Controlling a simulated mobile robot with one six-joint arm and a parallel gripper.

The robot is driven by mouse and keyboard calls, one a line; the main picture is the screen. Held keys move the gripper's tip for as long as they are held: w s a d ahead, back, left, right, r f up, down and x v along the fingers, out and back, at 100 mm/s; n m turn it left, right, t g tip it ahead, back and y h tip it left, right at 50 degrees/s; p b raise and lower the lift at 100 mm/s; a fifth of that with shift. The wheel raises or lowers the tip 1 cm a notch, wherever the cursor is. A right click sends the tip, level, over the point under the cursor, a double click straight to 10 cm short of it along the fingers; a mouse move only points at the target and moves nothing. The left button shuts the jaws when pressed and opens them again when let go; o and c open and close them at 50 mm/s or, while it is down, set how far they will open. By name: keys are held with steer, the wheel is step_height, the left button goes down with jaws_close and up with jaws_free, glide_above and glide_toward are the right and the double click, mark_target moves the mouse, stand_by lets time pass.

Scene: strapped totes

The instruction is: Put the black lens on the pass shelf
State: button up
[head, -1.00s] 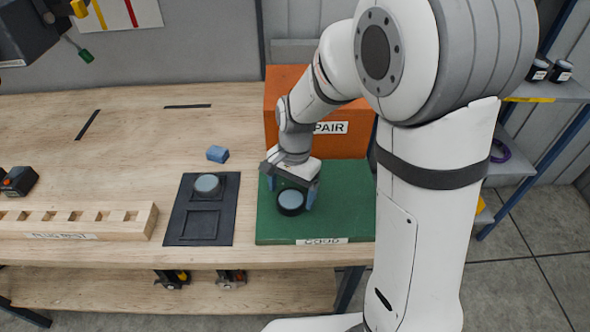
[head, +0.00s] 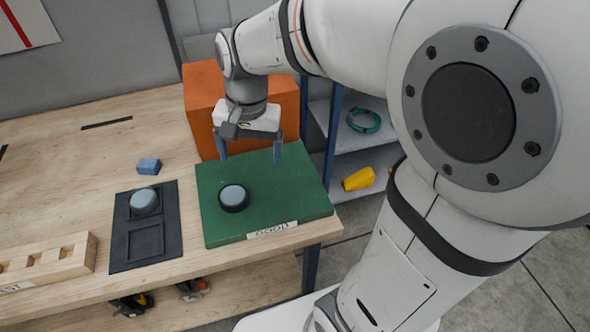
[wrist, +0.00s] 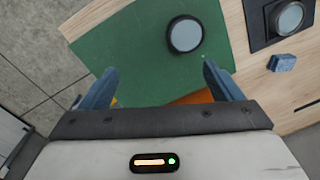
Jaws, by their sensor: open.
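A black lens (head: 234,198) with a pale blue-grey glass top sits on the green board (head: 300,205); it also shows in the wrist view (wrist: 185,30). A similar round lens (head: 144,201) sits in the upper recess of a black tray (head: 119,255) to the left, partly seen in the wrist view (wrist: 287,18). My gripper (head: 250,152) is open and empty above the back of the green board, its blue fingers apart and clear of the black lens. The pass shelf cannot be made out in the current views.
An orange box (head: 203,98) stands behind the green board. A blue block (head: 149,166) lies above the tray, and a wooden slotted rack (head: 66,262) is at left. A shelf unit behind holds a teal ring (head: 364,120) and a yellow object (head: 358,179).

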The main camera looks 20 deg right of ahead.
steer(key=s+d+n+t, duration=0.3)
steer(key=s+d, duration=0.4)
steer(key=s, duration=0.3)
steer(key=shift+d+r+n+h, duration=0.15)
steer(key=shift+d+n+h, duration=0.2)
steer(key=shift+n, duration=0.55)
